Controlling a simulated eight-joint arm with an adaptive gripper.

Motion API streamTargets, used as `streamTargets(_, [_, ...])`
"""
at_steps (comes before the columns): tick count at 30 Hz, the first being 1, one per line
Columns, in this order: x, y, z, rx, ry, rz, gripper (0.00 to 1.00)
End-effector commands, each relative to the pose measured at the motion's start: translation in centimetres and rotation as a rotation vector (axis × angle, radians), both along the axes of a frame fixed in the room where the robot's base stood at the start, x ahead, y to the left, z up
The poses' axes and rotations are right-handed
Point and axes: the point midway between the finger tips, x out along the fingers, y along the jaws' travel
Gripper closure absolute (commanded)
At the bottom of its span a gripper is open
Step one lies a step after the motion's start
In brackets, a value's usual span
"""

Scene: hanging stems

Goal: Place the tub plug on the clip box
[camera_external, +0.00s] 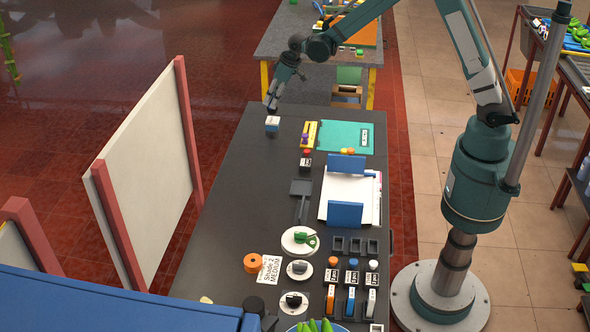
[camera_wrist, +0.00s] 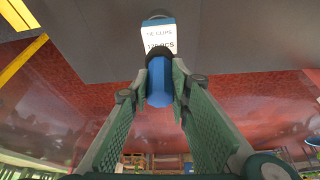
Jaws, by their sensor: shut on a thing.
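The clip box (camera_external: 272,120) is a small blue and white box near the far left edge of the dark table. In the wrist view the clip box (camera_wrist: 158,36) shows a white label with black print. My gripper (camera_external: 271,107) is directly above it, pointing down. In the wrist view my gripper (camera_wrist: 157,74) is shut on a rounded blue piece with a dark rim, apparently the tub plug (camera_wrist: 159,84). The plug overlaps the label's lower edge; I cannot tell whether it touches the box. In the external view the plug is too small to make out.
Blue bookends (camera_external: 345,214) and a white disc (camera_external: 300,240) stand nearer. A white panel (camera_external: 145,180) rises left of the table. The tabletop around the box is clear.

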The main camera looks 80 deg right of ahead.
Motion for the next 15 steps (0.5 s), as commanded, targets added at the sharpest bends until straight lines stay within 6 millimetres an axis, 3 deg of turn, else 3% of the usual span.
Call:
streamTargets(5, [0.0,0.0,-0.6,0.000,0.000,0.000,0.94])
streamTargets(15, [0.0,0.0,-3.5,0.000,0.000,0.000,0.94])
